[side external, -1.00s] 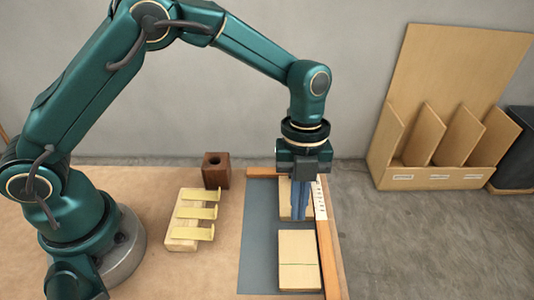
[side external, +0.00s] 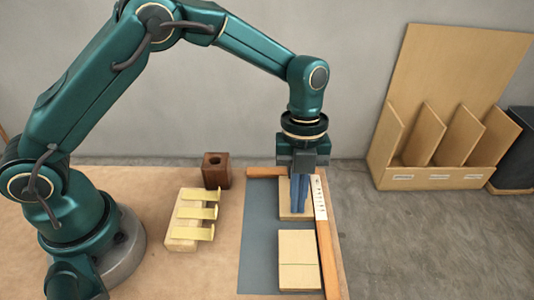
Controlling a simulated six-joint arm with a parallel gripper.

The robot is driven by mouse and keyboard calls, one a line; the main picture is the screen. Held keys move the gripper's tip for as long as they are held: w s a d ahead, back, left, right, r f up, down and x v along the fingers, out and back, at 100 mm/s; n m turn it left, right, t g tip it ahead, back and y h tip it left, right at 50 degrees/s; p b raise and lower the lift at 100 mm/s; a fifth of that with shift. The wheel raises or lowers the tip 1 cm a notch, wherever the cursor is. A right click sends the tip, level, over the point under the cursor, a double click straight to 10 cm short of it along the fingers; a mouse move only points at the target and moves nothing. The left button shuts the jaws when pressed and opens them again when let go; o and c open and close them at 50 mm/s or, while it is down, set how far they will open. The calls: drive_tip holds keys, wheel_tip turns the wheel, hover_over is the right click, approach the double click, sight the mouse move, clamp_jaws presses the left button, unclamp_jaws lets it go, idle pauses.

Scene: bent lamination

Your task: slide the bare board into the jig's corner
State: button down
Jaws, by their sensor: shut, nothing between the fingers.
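A bare pale board (side external: 285,206) lies on the grey mat in the jig's far right corner, partly hidden by my fingers. The jig's wooden far fence (side external: 263,172) and right fence (side external: 328,262) meet behind my gripper, which hides the corner itself. I cannot tell whether the board touches both fences. My gripper (side external: 299,211) is shut and empty, pointing straight down in front of or over this board; contact is unclear. A second pale board (side external: 299,251), with a thin green line across it, lies nearer the camera beside the right fence.
A white marked strip (side external: 320,199) runs along the right fence. Left of the grey mat (side external: 258,255) stand a pale block with yellow strips (side external: 186,221) and a dark brown holed block (side external: 216,171). The mat's left part is clear.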

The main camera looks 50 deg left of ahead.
drive_tip(key=shift+s+d+r, duration=0.1)
drive_tip(key=shift+s+d, duration=0.15)
drive_tip(key=shift+d, duration=0.05)
wheel_tip(320, 180, up, 7)
idle(0.6)
drive_tip(key=s+a+r+n+t, duration=0.4)
drive_tip(key=a+r+n, duration=0.35)
drive_tip(key=r, duration=0.45)
drive_tip(key=s+a+f+n+t, duration=0.1)
drive_tip(key=s+a+f+n, duration=0.1)
drive_tip(key=n, duration=0.7)
drive_tip(key=s+a+f+n+t+y, duration=0.1)
drive_tip(key=s+a+f+n+t, duration=0.1)
drive_tip(key=s+n, duration=0.5)
drive_tip(key=a+f+n, duration=0.1)
drive_tip(key=a+n, duration=0.1)
drive_tip(key=n, duration=0.1)
drive_tip(key=shift+a+f+y, duration=0.15)
drive_tip(key=shift+a+y, duration=0.15)
